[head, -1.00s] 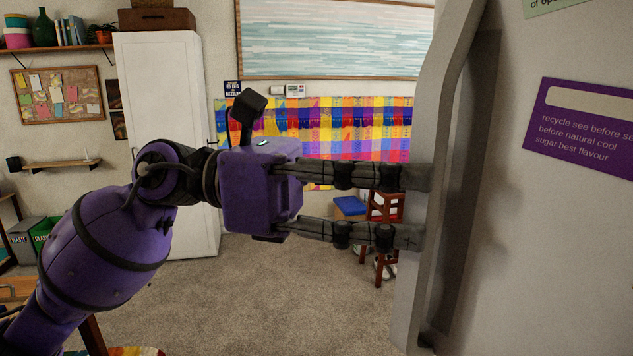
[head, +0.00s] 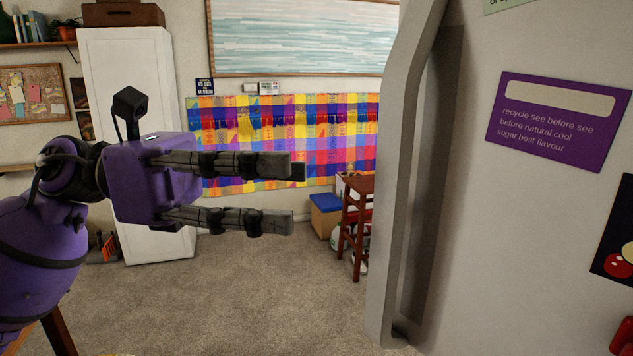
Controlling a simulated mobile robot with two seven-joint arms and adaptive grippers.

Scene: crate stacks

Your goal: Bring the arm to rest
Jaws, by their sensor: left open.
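My left gripper (head: 291,193) is purple with dark grey fingers. It is in the left half of the head view, pointing right. Its fingers are apart with nothing between them. A clear gap lies between the fingertips and the grey handle (head: 388,200) of a large pale grey door (head: 510,240) on the right. My right gripper is not in view.
A white cabinet (head: 136,75) stands behind my left gripper. A wooden stool (head: 357,215) and a blue-topped box (head: 325,205) stand in front of a colourful hanging (head: 285,130). Carpet (head: 230,290) below my gripper is open. A purple sign (head: 555,120) is on the door.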

